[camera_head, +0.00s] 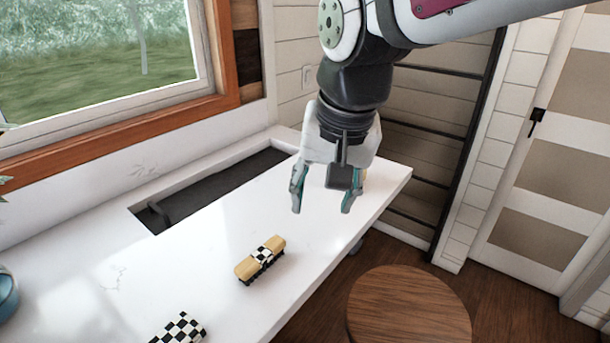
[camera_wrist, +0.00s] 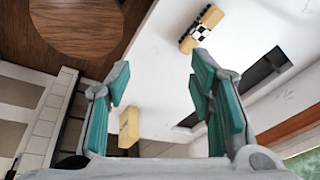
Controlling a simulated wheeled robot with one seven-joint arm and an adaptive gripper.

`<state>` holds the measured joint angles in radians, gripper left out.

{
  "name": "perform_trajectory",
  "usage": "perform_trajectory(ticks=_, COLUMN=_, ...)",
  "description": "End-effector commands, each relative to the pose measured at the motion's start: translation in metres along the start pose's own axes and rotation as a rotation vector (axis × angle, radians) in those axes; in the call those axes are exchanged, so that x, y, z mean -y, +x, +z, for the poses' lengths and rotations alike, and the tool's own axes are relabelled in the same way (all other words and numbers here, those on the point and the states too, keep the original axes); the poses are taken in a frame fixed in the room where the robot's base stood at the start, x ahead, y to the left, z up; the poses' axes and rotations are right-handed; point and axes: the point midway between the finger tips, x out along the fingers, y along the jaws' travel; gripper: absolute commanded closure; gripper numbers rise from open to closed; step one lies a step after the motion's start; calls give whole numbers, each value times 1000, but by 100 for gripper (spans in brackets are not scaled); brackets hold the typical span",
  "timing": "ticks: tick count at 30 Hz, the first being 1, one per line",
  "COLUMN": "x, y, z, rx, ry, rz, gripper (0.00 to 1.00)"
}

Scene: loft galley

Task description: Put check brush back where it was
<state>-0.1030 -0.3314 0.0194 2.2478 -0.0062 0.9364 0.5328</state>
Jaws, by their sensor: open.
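The check brush (camera_head: 260,260), a yellow wooden block with a black-and-white checked band and dark underside, lies on the white counter (camera_head: 225,290). In the wrist view the brush (camera_wrist: 201,30) is at the top, beyond the fingertips. My gripper (camera_head: 322,207) is open and empty above the far right part of the counter, up and right of the brush and apart from it. Its two teal-padded fingers also show in the wrist view (camera_wrist: 160,68).
A checked black-and-white item (camera_head: 180,328) lies at the counter's near edge, partly cut off. A yellow block (camera_wrist: 129,126) is near the counter's end, mostly hidden behind my gripper in the head view. A dark recess (camera_head: 215,190) runs along the window. A round wooden stool (camera_head: 408,305) stands right.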

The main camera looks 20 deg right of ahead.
Motion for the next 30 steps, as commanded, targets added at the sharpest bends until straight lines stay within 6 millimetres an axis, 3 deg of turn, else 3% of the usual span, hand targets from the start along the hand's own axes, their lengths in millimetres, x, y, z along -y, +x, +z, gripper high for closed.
perform_trajectory(ticks=6, x=-39, y=-24, z=32, rx=-106, ry=-199, rz=-25, gripper=51)
perform_trajectory(ticks=12, x=-61, y=-32, z=56, rx=-179, ry=-348, rz=-24, gripper=51)
perform_trajectory(ticks=18, x=-69, y=-32, z=65, rx=-205, ry=-409, rz=-19, gripper=51)
perform_trajectory(ticks=30, x=-69, y=-32, z=66, rx=-206, ry=-413, rz=-19, gripper=51)
